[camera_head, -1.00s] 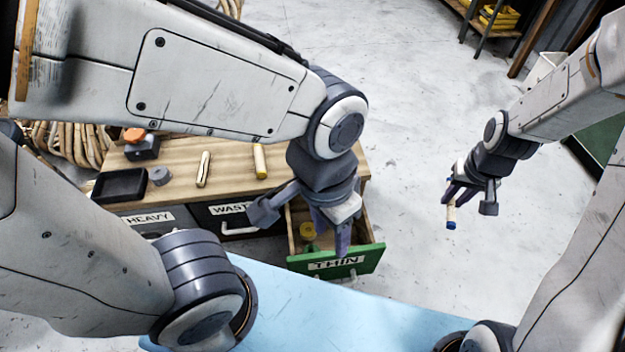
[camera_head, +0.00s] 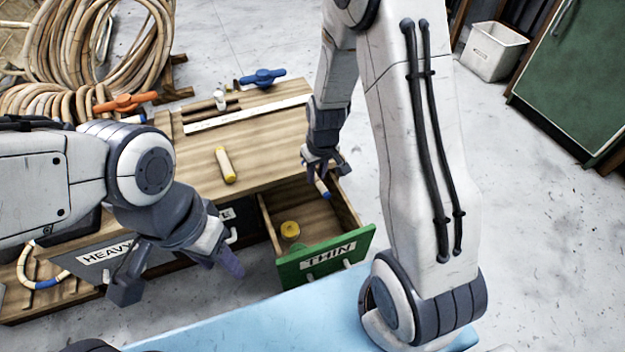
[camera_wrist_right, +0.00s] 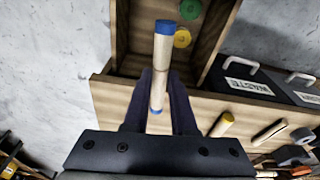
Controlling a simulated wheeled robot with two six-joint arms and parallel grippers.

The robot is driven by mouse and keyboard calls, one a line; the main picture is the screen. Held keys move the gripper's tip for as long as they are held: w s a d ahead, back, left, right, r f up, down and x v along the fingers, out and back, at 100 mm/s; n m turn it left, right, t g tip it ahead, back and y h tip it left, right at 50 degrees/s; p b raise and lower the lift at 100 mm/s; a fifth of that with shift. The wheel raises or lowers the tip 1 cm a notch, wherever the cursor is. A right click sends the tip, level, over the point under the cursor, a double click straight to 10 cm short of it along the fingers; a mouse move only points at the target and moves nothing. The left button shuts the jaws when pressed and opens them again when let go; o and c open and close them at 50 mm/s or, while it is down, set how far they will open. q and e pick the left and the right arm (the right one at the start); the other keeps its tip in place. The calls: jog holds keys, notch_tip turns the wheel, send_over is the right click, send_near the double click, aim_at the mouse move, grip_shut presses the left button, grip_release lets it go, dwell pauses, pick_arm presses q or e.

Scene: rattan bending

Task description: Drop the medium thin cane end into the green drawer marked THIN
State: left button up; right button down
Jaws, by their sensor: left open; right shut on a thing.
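The cane end with blue bands (camera_head: 323,188) is held in my right gripper (camera_head: 322,172). In the right wrist view the cane end (camera_wrist_right: 161,75) stands between the two dark fingers, with one blue tip towards the drawer. The green drawer marked THIN (camera_head: 327,258) is pulled open. A yellow-ended piece (camera_head: 290,231) lies inside, and the right wrist view shows a green-ended piece (camera_wrist_right: 187,9) beside it. My right gripper is over the drawer's back right part, with the cane above the drawer. My left gripper (camera_head: 180,278) is open and empty, in front of the HEAVY and neighbouring drawers.
A yellow-banded cane piece (camera_head: 225,164) lies on the wooden bench (camera_head: 265,150). The HEAVY drawer (camera_head: 108,253) is shut. Orange (camera_head: 125,103) and blue (camera_head: 262,78) handled tools are at the back. A light blue surface (camera_head: 270,325) is in front.

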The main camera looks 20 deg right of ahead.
aim_at(317, 179)
notch_tip(317, 179, down, 6)
jog(key=b, duration=0.5)
jog(key=shift+r, duration=0.1)
jog(key=c, duration=0.6)
grip_release()
jog(key=shift+c, duration=0.2)
jog(key=r+p, duration=0.1)
jog(key=r, duration=0.2)
jog(key=s+r+p, duration=0.1)
jog(key=r+p, duration=0.1)
jog(key=r, duration=0.2)
jog(key=r+p, duration=0.1)
jog(key=r, duration=0.2)
jog(key=shift+s+d+r+p, duration=0.1)
jog(key=shift+s+r+p, duration=0.15)
jog(key=shift+p, duration=0.15)
